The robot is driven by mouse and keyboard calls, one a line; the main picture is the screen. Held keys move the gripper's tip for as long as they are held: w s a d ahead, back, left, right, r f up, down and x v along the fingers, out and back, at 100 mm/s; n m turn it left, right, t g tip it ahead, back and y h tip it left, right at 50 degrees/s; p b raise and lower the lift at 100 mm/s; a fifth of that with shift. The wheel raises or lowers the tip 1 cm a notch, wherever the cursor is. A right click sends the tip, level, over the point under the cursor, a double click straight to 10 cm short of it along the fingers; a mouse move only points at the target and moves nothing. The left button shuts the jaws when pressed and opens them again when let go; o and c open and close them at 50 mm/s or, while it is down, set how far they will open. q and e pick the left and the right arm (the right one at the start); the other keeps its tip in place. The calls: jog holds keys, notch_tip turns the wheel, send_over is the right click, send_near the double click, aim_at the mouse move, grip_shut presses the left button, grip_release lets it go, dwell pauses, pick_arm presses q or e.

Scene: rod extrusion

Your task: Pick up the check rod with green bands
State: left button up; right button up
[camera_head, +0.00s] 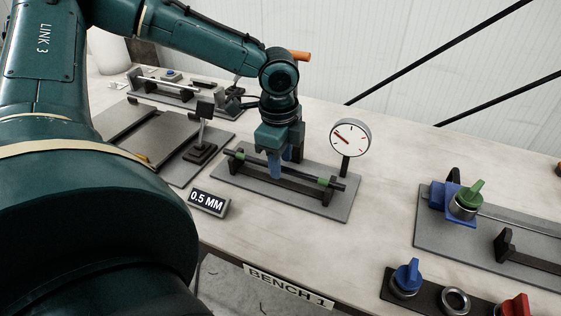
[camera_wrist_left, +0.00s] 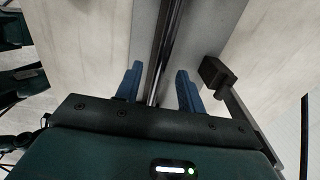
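The check rod (camera_head: 304,176) is a dark bar with a green band near each end. It lies level across two dark supports on a grey plate (camera_head: 258,187). My left gripper (camera_head: 284,166) points down at the middle of the rod, with its blue fingers low around it. In the left wrist view the rod (camera_wrist_left: 166,48) runs between the two spread fingers of the gripper (camera_wrist_left: 158,88). I see a gap between the rod and each finger. The gripper hides part of the rod's middle. My right gripper is in neither view.
A round dial gauge (camera_head: 350,137) stands on a post just behind the rod's right end. A "0.5 MM" sign (camera_head: 208,201) sits in front of the plate. A dark stand (camera_head: 202,140) is to the left. Blue and green knobs (camera_head: 466,201) are at the right.

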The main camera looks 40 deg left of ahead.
pick_arm(q)
jog(key=shift+f, duration=0.3)
jog(key=shift+c, duration=0.3)
grip_shut()
jog(key=shift+r, duration=0.15)
